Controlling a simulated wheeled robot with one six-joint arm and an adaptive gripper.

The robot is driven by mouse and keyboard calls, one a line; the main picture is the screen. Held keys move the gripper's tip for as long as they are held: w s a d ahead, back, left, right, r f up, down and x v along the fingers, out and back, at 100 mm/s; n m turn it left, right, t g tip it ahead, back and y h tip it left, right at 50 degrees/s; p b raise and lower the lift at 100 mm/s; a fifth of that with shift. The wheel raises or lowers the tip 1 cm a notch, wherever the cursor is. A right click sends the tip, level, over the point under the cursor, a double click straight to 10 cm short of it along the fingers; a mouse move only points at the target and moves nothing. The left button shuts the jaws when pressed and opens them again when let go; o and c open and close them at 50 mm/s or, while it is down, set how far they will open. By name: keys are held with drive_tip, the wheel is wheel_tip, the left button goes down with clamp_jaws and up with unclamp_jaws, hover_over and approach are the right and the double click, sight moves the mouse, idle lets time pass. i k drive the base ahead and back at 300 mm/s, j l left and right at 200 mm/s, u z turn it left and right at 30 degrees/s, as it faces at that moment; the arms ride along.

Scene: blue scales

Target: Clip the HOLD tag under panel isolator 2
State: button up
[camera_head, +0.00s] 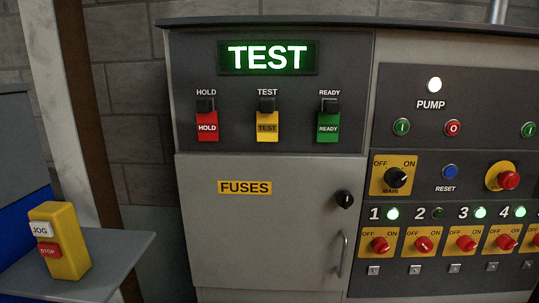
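The red HOLD tag (207,128) hangs from a black clip under the HOLD label, on the upper left of the panel. Panel isolator 2 (424,245) is a red knob on a yellow OFF/ON plate, at lower right. The lamp above it (438,212) is dark. A small pale square fitting (415,270) sits below isolator 2, with no tag on it. My gripper is not in view.
A yellow TEST tag (267,126) and green READY tag (328,127) hang beside the HOLD tag. The sign (268,57) reads TEST in green. Neighbouring isolators have lit lamps. A closed FUSES door (260,235) has a protruding handle. A yellow JOG/STOP box (65,240) stands left.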

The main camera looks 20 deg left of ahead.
sight(207, 119)
drive_tip(key=i+l, duration=0.8)
drive_tip(key=l, duration=0.2)
drive_tip(key=l+u, duration=0.1)
drive_tip(key=u, duration=1.15)
